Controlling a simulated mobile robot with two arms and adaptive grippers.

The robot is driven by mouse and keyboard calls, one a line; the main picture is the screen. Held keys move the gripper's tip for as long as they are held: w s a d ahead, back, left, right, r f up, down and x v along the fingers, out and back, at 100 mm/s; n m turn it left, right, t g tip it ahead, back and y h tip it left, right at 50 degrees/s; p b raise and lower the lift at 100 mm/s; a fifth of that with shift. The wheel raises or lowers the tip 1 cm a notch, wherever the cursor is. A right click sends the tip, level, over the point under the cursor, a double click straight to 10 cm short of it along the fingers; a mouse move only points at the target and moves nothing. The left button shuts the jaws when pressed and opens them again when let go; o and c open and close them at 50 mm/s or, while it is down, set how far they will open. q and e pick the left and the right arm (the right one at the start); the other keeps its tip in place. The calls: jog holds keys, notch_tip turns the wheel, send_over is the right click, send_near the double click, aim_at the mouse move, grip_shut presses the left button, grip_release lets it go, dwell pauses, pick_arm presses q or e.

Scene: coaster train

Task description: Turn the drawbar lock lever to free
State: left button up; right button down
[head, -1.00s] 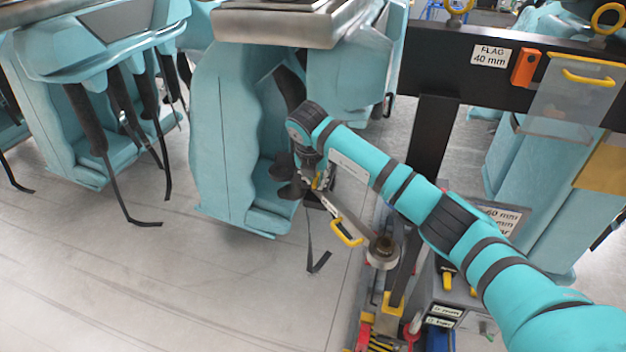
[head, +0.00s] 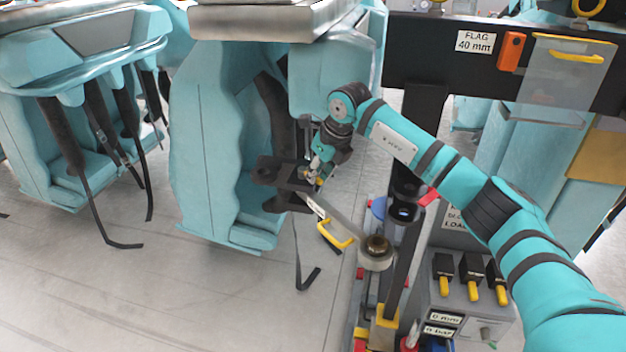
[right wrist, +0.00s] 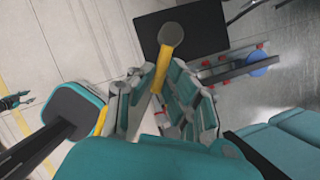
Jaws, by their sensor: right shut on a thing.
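My right gripper (head: 314,178) is at the far end of the drawbar (head: 346,228), beside its dark coupling head (head: 285,178). In the right wrist view a yellow lever (right wrist: 161,68) with a round grey end (right wrist: 170,33) stands between the fingers, and the gripper is shut on it. The fingers hide the lever's lower part. In the head view only a small yellow bit shows at the fingertips, so the lever's angle is hard to read there. A small teal and black gripper, seemingly my left gripper (right wrist: 22,98), shows at the left edge of the right wrist view.
The drawbar has a yellow loop handle (head: 335,236) and a round pivot (head: 376,247). Teal train seats (head: 215,150) stand close behind the coupling. A grey box with black and yellow levers (head: 470,290) is at lower right. The floor at lower left is clear.

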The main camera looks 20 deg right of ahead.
jog(key=shift+w+d+r+n+y, duration=0.1)
jog(key=shift+w+d+n+y, duration=0.15)
jog(key=shift+n, duration=0.4)
jog(key=shift+w+d+n+y, duration=0.1)
jog(key=shift+d+n+y, duration=0.2)
jog(key=shift+n, duration=0.35)
jog(key=c, duration=1.4)
grip_release()
jog(key=shift+o, duration=0.3)
jog(key=shift+g, duration=0.3)
jog(key=v, duration=1.2)
jog(key=shift+a, duration=0.1)
